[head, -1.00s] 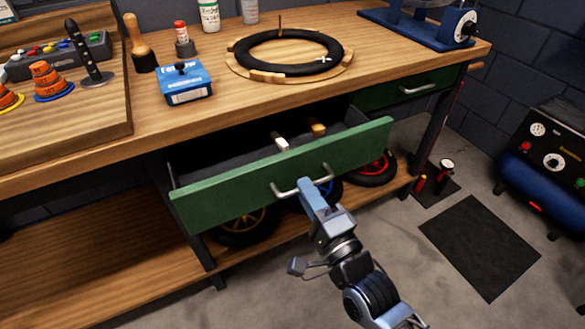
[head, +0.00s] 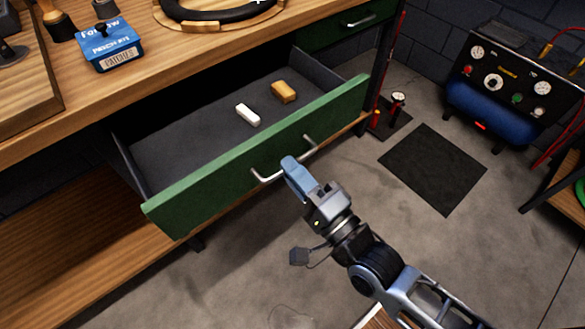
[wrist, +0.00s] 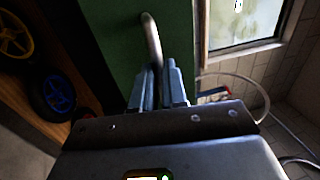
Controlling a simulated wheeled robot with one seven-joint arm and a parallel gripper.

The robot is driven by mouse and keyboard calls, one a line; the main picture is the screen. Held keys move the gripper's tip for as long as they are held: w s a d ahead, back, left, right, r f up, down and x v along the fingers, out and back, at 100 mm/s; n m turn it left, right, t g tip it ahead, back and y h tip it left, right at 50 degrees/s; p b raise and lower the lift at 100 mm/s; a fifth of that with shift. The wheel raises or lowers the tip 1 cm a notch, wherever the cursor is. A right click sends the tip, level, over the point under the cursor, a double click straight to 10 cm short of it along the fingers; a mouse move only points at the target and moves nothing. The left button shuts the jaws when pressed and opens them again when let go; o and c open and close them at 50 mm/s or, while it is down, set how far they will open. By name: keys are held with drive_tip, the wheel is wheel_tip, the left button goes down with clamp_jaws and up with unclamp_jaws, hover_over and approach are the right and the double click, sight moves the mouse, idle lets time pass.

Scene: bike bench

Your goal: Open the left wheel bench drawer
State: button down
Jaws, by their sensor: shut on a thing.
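The left wheel bench drawer (head: 235,171) has a green front and stands well out from the bench, tilted in the head view. Its grey interior is in plain view and holds a white block (head: 247,114) and a tan block (head: 284,91). My gripper (head: 291,166) is at the silver bar handle (head: 268,178) on the drawer front. In the wrist view my gripper (wrist: 157,88) has its two fingers on either side of the handle (wrist: 151,36), shut on it. The part of the handle between the fingers is hidden.
A blue patch box (head: 107,44) and a round wooden stand with a black tire (head: 215,14) are on the bench top. A second green drawer (head: 350,27) is shut at the right. A dark floor mat (head: 433,168) and a compressor (head: 505,95) are at right. Floor before the drawer is clear.

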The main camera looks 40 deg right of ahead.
drive_tip(key=c, duration=1.2)
unclamp_jaws()
drive_tip(key=shift+o, duration=0.2)
drive_tip(key=s+f, duration=0.1)
drive_tip(key=s, duration=0.6)
drive_tip(key=shift+s+f, duration=0.25)
drive_tip(key=shift+s, duration=0.1)
drive_tip(key=s+r+n+g+p, duration=0.5)
drive_tip(key=s+r+n+p, duration=0.3)
drive_tip(key=s+r+n, duration=0.7)
drive_tip(key=s+n, duration=0.2)
drive_tip(key=n, duration=0.1)
drive_tip(key=shift+d+r, duration=0.25)
drive_tip(key=shift+d, duration=0.05)
